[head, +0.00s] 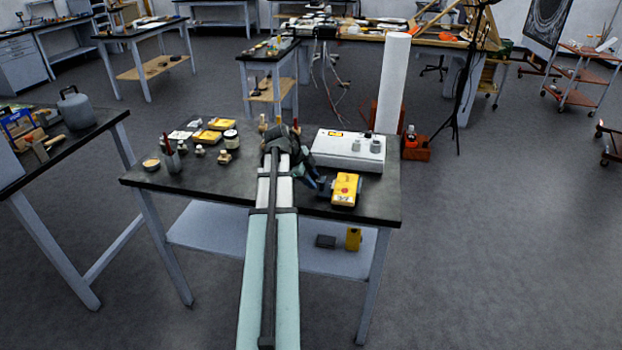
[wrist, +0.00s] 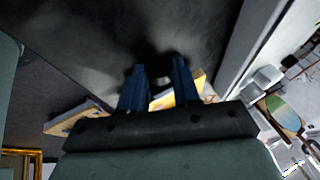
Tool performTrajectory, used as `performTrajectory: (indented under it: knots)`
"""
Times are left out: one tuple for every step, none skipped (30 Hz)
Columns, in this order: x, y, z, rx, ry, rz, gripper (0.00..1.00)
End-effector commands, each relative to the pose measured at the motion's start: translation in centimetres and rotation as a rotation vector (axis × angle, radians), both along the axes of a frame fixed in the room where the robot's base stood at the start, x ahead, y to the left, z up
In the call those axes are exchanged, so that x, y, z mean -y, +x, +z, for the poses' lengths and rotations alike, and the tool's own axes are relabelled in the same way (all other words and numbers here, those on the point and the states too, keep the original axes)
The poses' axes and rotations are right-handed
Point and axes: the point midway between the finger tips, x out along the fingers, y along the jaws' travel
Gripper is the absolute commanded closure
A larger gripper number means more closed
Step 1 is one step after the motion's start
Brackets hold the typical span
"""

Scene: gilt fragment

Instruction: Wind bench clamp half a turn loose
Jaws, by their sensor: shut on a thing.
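My gripper (head: 317,182) is at the right front of the dark-topped bench, just left of a yellow block with a red round mark (head: 346,188). Its two blue fingers also show in the wrist view (wrist: 159,75), pointing at a dark surface. They are shut on a small part, mostly hidden between them. A grey rounded piece (head: 324,188) shows beside the fingertips, against the yellow block; I take this to be the bench clamp's handle, but its shape is unclear. In the wrist view, yellow shows behind the right finger (wrist: 195,84).
A white box with knobs (head: 348,150) stands behind the gripper. Several small jars and yellow boxes (head: 207,137) cover the bench's back left. The bench's front left top (head: 215,185) is bare. A tall white cylinder (head: 393,85) stands behind the right corner.

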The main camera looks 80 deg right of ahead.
Motion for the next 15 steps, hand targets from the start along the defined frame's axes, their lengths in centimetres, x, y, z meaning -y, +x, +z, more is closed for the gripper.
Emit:
performTrajectory:
  knots:
    - [0.0, 0.0, 0.0, 0.0, 0.0, 0.0, 0.87]
    - [-0.01, 0.0, 0.0, 0.0, 0.0, 0.0, 0.9]
    - [-0.01, 0.0, 0.0, 0.0, 0.0, 0.0, 0.94]
    - [-0.01, 0.0, 0.0, 0.0, 0.0, 0.0, 0.97]
    - [0.0, 0.0, 0.01, 0.0, 0.0, 0.0, 0.99]
    - [0.01, 0.0, 0.01, 0.0, 0.001, 0.0, 0.99]
    - [0.02, 0.0, 0.02, 0.0, 0.002, 0.0, 0.99]
    - [0.04, 0.0, 0.01, 0.0, 0.003, 0.0, 0.99]
    - [0.08, 0.01, 0.03, 0.0, 0.009, 0.0, 0.99]
    - [0.11, 0.01, 0.04, 0.0, 0.014, 0.0, 0.99]
    - [0.14, 0.02, 0.05, -0.001, 0.02, -0.001, 0.99]
    - [0.21, 0.01, 0.06, 0.0, 0.032, -0.002, 0.99]
    - [0.28, 0.03, 0.07, 0.0, 0.042, -0.001, 0.99]
    - [0.33, 0.03, 0.08, 0.0, 0.056, -0.001, 0.99]
    - [0.41, 0.05, 0.09, 0.0, 0.075, -0.001, 0.99]
